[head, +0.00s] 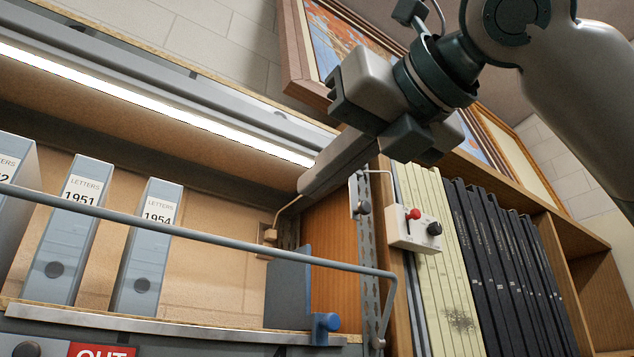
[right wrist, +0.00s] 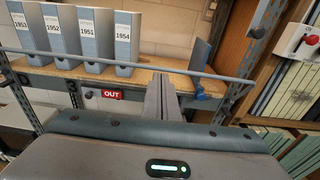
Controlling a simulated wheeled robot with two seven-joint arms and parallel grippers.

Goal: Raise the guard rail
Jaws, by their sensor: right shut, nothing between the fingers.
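The guard rail (head: 220,240) is a thin blue-grey bar running across the front of the shelf. It crosses in front of the letter files above the shelf's front edge, and its right end bends down to the metal upright. It also spans the right wrist view (right wrist: 90,58). My right gripper (head: 304,186) is shut and empty. In the head view its fingertips lie above the rail's right part, apart from it in the picture. In the right wrist view the fingertips (right wrist: 161,77) appear just under the rail's line; I cannot tell contact. My left gripper is not in view.
Grey letter files (head: 148,245) stand on the shelf (head: 180,328), with a blue bookend (head: 288,290) to their right. A white switch box (head: 414,233) with a red knob sits beside the upright. A bookcase with dark volumes (head: 505,260) stands right. A red OUT sign (right wrist: 111,95) hangs below.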

